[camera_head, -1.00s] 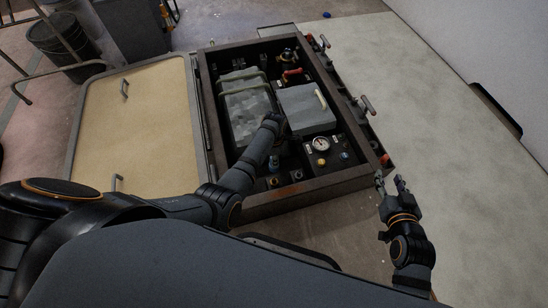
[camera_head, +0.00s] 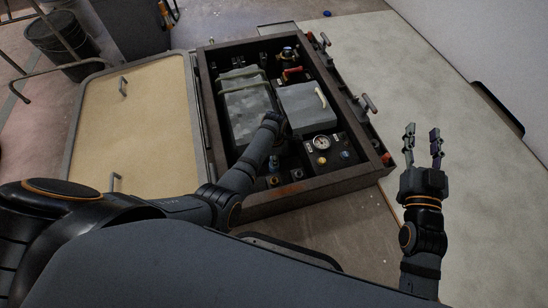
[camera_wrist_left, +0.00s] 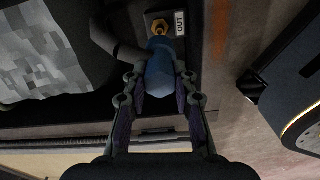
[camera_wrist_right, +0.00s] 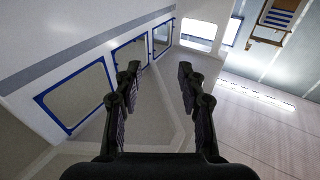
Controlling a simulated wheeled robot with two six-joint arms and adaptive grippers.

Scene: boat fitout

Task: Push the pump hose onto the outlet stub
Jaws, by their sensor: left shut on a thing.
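The pump hose ends in a blue cuff (camera_wrist_left: 160,72), with a dark bend of hose beside it at left. My left gripper (camera_wrist_left: 160,84) is shut on this blue cuff. The brass outlet stub (camera_wrist_left: 160,27) stands on a dark block beside an OUT label (camera_wrist_left: 179,23), just beyond the cuff in the left wrist view. The stub's tip shows; I cannot tell whether cuff and stub touch. In the head view the blue cuff (camera_head: 274,162) is small, under my left forearm. My right gripper (camera_head: 423,135) is open and empty, right of the bay, and its fingers (camera_wrist_right: 158,85) are spread.
The open bay has a raised frame (camera_head: 310,190). Inside are a patterned grey block (camera_head: 248,110), a grey box (camera_head: 307,108) and a gauge (camera_head: 321,143). A hatch lid (camera_head: 130,120) lies open at left. The pale deck (camera_head: 450,110) at right is clear.

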